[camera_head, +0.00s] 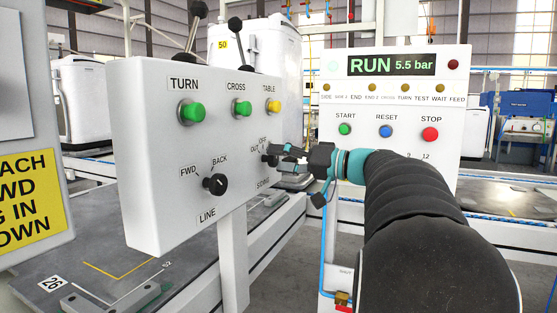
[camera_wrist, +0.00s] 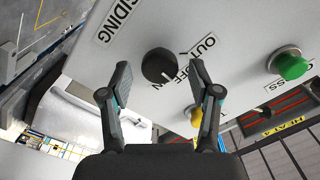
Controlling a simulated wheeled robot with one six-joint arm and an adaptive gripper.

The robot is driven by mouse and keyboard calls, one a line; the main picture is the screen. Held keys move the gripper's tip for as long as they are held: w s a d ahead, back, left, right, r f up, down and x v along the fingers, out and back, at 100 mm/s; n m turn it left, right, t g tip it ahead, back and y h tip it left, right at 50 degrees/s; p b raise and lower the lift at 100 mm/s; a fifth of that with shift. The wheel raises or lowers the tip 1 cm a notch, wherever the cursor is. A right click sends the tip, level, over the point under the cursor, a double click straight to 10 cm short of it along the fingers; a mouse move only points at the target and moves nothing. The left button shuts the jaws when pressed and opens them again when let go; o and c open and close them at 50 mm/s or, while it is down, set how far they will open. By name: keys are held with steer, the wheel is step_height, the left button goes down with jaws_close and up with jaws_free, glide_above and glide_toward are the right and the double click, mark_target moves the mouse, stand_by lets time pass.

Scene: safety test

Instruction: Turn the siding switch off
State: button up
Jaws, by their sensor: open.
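The siding switch is a small black rotary knob (camera_head: 267,160) at the lower right of the white control box (camera_head: 150,150). Marks OUT and OFF show by it, with a SIDING label below. In the wrist view the round black knob (camera_wrist: 158,65) sits between my finger tips, with SIDING to its upper left and OUT and OFF to its right. Where its pointer stands I cannot tell clearly. My gripper (camera_head: 288,158) is open in front of the knob, one finger on each side, with gaps between (camera_wrist: 160,72). Part of the knob is hidden in the head view.
The box also carries a LINE knob (camera_head: 215,184), green TURN (camera_head: 192,112) and CROSS (camera_head: 242,108) buttons, a yellow TABLE button (camera_head: 274,106) and levers on top. A panel (camera_head: 400,85) reading RUN 5.5 bar, with a red STOP button (camera_head: 430,134), stands behind my arm.

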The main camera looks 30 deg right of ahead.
steer(key=v, duration=1.1)
steer(key=shift+s, duration=0.1)
steer(key=s+a+f+m+g+h+p, duration=0.1)
steer(key=s+a+f+g+h+p, duration=0.3)
steer(key=a, duration=0.6)
steer(key=w+a+f+g+y, duration=0.1)
steer(key=a+f+g, duration=0.3)
steer(key=a, duration=0.5)
steer(key=s+a+f+n+h+p, duration=0.1)
steer(key=s+a+f+h+p, duration=0.1)
steer(key=s+f+h, duration=0.2)
steer(key=s+a+f+n+h+p, duration=0.1)
steer(key=s+a+f+h+p, duration=0.1)
steer(key=s+f, duration=0.6)
steer(key=s+a+h, duration=0.1)
steer(key=s+h, duration=0.1)
steer(key=s, duration=0.1)
steer(key=shift+a+f+g+p, duration=0.3)
steer(key=shift+f+p, duration=0.1)
steer(key=shift+s, duration=0.1)
